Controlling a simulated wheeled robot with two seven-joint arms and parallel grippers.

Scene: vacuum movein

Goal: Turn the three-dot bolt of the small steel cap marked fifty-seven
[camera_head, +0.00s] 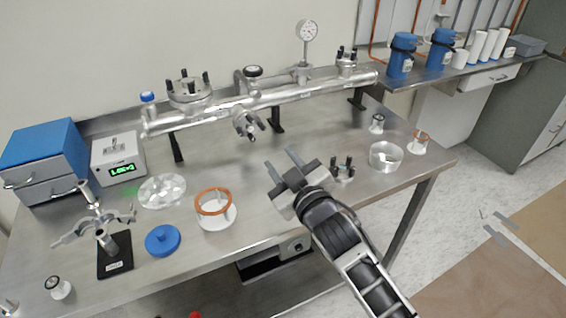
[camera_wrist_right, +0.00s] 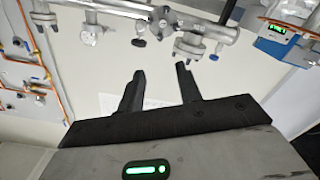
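A steel vacuum tube (camera_head: 285,97) runs along the back of the table. It bears a large bolted cap (camera_head: 190,92) at left, a small bolted cap (camera_head: 347,60) at right and a front-facing bolted port (camera_head: 246,122). Another small steel piece with black bolts (camera_head: 342,170) stands on the table beside my right gripper. No number fifty-seven or three-dot mark is legible. My right gripper (camera_head: 281,162) is open and empty above the table, in front of the tube and apart from it. Its parted fingers (camera_wrist_right: 160,85) also show in the right wrist view. My left gripper is not in view.
A copper-rimmed white ring (camera_head: 215,210), a blue disc (camera_head: 163,240) and a glass dish (camera_head: 386,155) stand on the table. A blue drawer box (camera_head: 40,155) and a display unit (camera_head: 118,158) are at left. The table between gripper and tube is mostly clear.

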